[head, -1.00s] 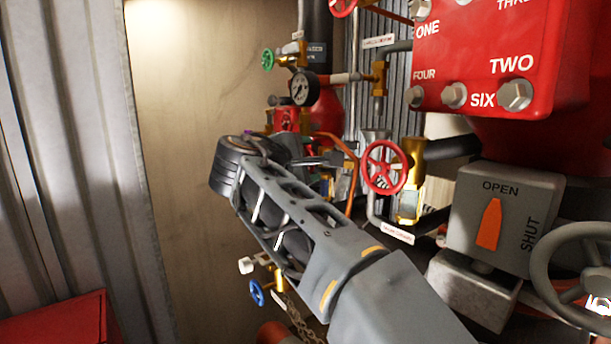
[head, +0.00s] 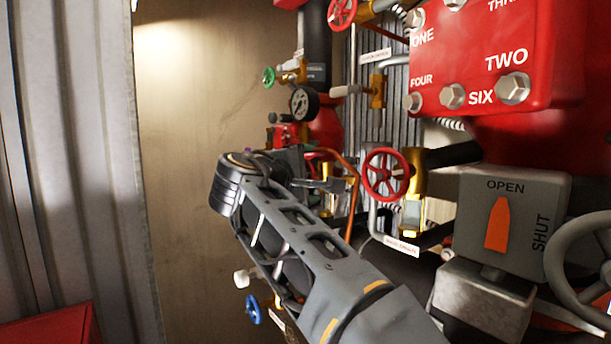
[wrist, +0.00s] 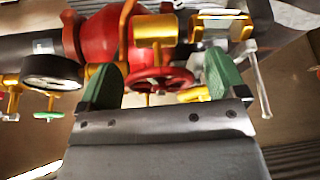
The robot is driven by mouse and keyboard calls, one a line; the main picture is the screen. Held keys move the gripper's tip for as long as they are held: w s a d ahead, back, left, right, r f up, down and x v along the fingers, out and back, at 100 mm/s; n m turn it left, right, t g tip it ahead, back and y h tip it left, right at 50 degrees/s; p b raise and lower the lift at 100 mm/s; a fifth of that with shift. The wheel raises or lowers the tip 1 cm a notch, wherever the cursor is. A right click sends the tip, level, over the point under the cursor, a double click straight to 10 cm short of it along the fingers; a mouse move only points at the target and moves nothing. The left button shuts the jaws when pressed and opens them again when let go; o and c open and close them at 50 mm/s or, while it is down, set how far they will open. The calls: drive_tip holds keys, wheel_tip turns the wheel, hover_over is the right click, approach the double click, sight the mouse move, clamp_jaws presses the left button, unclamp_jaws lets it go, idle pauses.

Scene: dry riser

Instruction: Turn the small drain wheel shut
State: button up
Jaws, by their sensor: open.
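In the wrist view a small red spoked wheel (wrist: 160,80) on a brass valve lies between the green pads of my gripper (wrist: 163,82). The jaws are apart, and I cannot tell whether either pad touches the rim. In the head view my arm hides most of this area, and the fingers are hard to make out. Other wheels there are a red one (head: 385,174) right of my arm, a green one (head: 269,76) at upper left and a blue one (head: 253,310) low down. No readable label shows which is the drain wheel.
A pressure gauge (wrist: 51,72) is left of my gripper in the wrist view. Pipes and an orange hose (head: 350,180) crowd my wrist. A grey OPEN/SHUT box (head: 510,217) and a large grey wheel (head: 585,260) stand at right. The tan wall side (head: 185,180) is clear.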

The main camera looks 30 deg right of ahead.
drive_tip(key=b+v, duration=0.2)
drive_tip(key=v, duration=1.1)
drive_tip(key=shift+s+a, duration=0.2)
drive_tip(key=shift+a, duration=0.1)
